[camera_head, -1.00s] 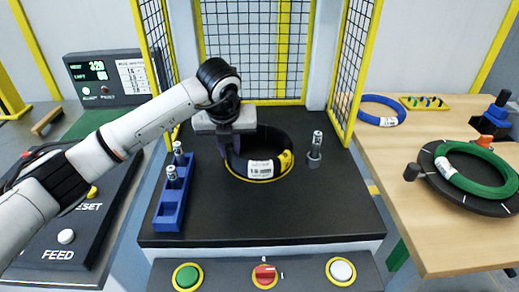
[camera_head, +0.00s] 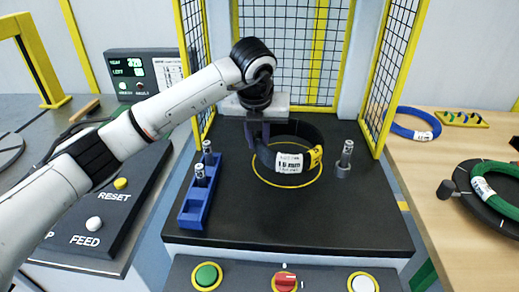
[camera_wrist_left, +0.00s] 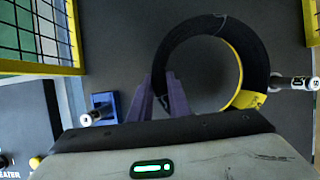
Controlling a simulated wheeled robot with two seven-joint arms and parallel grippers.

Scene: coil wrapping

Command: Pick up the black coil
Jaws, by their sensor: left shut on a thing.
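The black coil (camera_head: 296,161) has a white label and a yellow tag on its front side. It is tilted and stands partly raised over a yellow ring marking (camera_head: 282,185) on the black work surface. My left gripper (camera_head: 257,138) comes from above and is shut on the coil's left side. My right gripper is not in view.
A blue holder (camera_head: 195,208) with metal posts stands left of the coil, and a single metal post (camera_head: 345,158) stands at its right. Yellow-framed mesh guards (camera_head: 390,75) enclose the back and sides. Buttons line the front. A blue coil (camera_head: 414,124) and a green coil (camera_head: 494,185) lie on the right table.

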